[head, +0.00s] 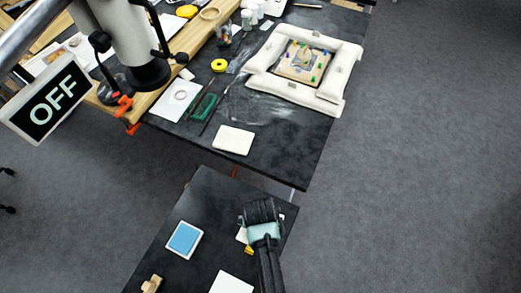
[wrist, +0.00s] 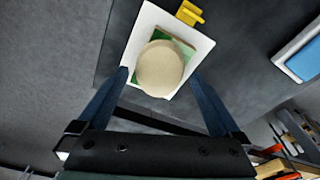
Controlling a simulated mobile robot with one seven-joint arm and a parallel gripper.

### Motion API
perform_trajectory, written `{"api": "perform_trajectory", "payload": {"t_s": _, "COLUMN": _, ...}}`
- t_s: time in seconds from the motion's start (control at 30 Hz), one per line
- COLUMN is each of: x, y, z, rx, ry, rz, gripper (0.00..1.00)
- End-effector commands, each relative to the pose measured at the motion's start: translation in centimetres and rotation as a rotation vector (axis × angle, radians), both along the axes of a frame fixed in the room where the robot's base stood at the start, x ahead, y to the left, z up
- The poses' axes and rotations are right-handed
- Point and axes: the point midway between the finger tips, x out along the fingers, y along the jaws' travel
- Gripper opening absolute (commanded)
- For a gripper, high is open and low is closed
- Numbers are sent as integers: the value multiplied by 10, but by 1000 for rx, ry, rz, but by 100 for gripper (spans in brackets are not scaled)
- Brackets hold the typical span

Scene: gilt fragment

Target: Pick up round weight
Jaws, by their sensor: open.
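The round weight looks like a beige, rounded disc (wrist: 160,68) in the wrist view. It sits on a green patch on a white square pad (wrist: 148,22). My gripper (wrist: 158,76) is open, with one dark blue finger on each side of the disc in the picture. I cannot tell whether the fingers touch it or how high they are above it. In the head view my gripper (head: 262,212) is over the near black table (head: 205,205) and hides the disc. Only edges of the white pad (head: 242,236) show there.
A yellow piece (wrist: 189,13) lies at the pad's edge. A blue-topped white tray (head: 184,240) and a white card (head: 231,283) are nearby on the same table. The far table (head: 290,150) holds a white padded frame (head: 335,85) and another white pad (head: 233,140).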

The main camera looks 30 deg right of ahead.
Motion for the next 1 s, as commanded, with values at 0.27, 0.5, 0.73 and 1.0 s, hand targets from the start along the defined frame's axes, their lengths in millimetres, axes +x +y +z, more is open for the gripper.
{"api": "perform_trajectory", "payload": {"t_s": 0.27, "x": 1, "y": -1, "z": -8, "rx": 0, "ry": -1, "rz": -1, "gripper": 100}}
{"api": "perform_trajectory", "payload": {"t_s": 0.5, "x": 1, "y": -1, "z": -8, "rx": 0, "ry": -1, "rz": -1, "gripper": 77}}
{"api": "perform_trajectory", "payload": {"t_s": 0.73, "x": 1, "y": -1, "z": -8, "rx": 0, "ry": 0, "rz": -1, "gripper": 35}}
{"api": "perform_trajectory", "payload": {"t_s": 1.0, "x": 2, "y": -1, "z": -7, "rx": -1, "ry": -2, "rz": -1, "gripper": 0}}
